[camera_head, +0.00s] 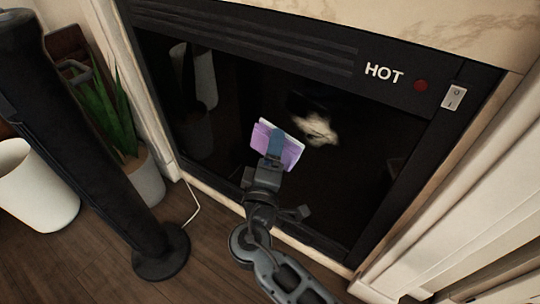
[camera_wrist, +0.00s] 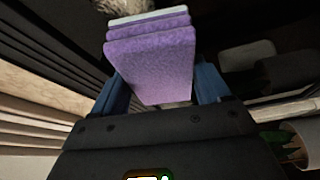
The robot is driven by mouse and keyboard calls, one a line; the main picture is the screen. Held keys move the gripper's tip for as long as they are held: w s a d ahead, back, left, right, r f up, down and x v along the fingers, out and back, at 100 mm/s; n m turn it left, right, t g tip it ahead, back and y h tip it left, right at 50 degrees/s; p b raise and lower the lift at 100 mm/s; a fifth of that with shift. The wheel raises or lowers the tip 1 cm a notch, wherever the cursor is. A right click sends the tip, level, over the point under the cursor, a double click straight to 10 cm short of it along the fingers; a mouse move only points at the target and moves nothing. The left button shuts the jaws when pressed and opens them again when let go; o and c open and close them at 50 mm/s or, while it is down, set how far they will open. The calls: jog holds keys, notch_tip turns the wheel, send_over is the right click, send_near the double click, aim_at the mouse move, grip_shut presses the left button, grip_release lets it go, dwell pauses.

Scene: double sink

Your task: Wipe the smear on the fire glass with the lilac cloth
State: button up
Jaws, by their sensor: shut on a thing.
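The lilac cloth (camera_head: 290,153) is a folded pad held in my gripper (camera_head: 275,145), in front of the dark fire glass (camera_head: 370,150). The smear (camera_head: 316,128) is a whitish, uneven patch on the glass, up and to the right of the cloth. In the wrist view the cloth (camera_wrist: 150,62) sits between the two blue fingers of my gripper (camera_wrist: 160,88), its layers stacked. A pale textured patch, likely the smear (camera_wrist: 126,5), shows at the top edge there. I cannot tell whether the cloth touches the glass.
Above the glass is a black panel with vents, the word HOT (camera_head: 384,73), a red light (camera_head: 421,85) and a switch (camera_head: 453,97). A black column on a round base (camera_head: 160,254), a potted plant (camera_head: 145,178) and a white bin (camera_head: 35,190) stand left.

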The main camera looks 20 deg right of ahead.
aim_at(336, 141)
jog(key=shift+w+d, duration=0.6)
jog(key=shift+d, duration=0.35)
jog(key=shift+w+d, duration=0.6)
jog(key=shift+d, duration=0.3)
jog(key=shift+w+d, duration=0.55)
jog(key=shift+d, duration=0.3)
jog(key=shift+s, duration=0.1)
jog(key=shift+s+d, duration=0.55)
jog(key=shift+s, duration=0.3)
jog(key=shift+s+d, duration=0.5)
jog(key=shift+s, duration=0.3)
jog(key=shift+s+d, duration=0.7)
jog(key=shift+s, duration=0.2)
jog(key=shift+s+d, duration=0.65)
jog(key=shift+s, duration=0.2)
jog(key=shift+s+d+f+b, duration=0.1)
jog(key=shift+s+d+b, duration=0.2)
jog(key=shift+s+d, duration=0.35)
jog(key=shift+s+d+b, duration=0.25)
jog(key=shift+s+d, duration=0.1)
jog(key=shift+s, duration=0.55)
jog(key=shift+w, duration=0.15)
